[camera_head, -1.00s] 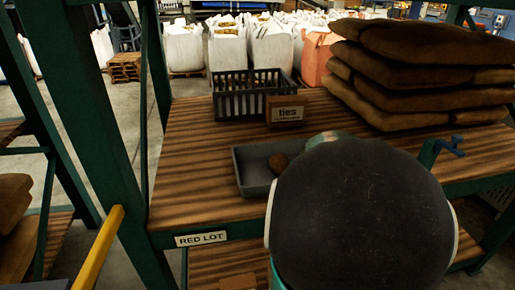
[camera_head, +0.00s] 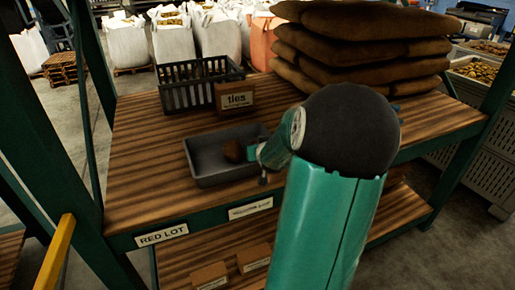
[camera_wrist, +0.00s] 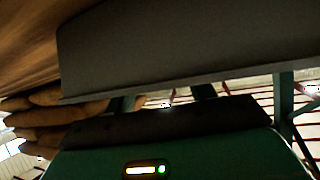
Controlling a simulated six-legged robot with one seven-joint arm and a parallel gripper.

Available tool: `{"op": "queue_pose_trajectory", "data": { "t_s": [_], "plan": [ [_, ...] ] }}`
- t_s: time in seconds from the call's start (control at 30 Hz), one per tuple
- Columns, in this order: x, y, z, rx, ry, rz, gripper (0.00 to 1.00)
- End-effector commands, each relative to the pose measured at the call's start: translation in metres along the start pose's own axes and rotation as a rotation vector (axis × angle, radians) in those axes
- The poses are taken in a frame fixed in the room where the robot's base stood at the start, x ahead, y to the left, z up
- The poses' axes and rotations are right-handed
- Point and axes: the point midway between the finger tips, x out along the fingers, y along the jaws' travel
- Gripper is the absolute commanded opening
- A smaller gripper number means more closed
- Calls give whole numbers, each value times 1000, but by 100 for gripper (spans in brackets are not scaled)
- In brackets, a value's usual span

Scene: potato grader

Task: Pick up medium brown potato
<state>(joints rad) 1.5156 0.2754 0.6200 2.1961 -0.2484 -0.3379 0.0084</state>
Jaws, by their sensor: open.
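A brown potato (camera_head: 235,151) lies in a shallow dark grey tray (camera_head: 203,172) on the wooden shelf in the head view. My gripper (camera_head: 262,168) is at the tray's right end, just right of the potato, and is open. Its fingers are small and partly hidden by my own arm in this view. I cannot tell whether it touches the tray. In the wrist view a dark grey slab (camera_wrist: 180,45), which looks like the tray's side, fills the upper middle close to the camera. The potato does not show there.
A black slatted crate (camera_head: 188,93) and a "ties" box (camera_head: 234,97) stand behind the tray. Stacked brown sacks (camera_head: 360,50) fill the shelf's back right. Green rack posts flank the shelf. Small boxes (camera_head: 210,276) sit on the lower shelf. Bare wood lies left of the tray.

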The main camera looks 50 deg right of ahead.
Motion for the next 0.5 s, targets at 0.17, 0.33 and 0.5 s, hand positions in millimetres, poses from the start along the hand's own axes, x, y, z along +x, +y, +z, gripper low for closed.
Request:
{"op": "queue_pose_trajectory", "data": {
  "t_s": [0.17, 0.33, 0.5],
  "plan": [
    [11, 0, 0, 1, -1, -1, 55],
    [34, 0, -1, 2, -2, -2, 55],
    [52, 1, -1, 1, -1, 0, 55]
  ]
}}
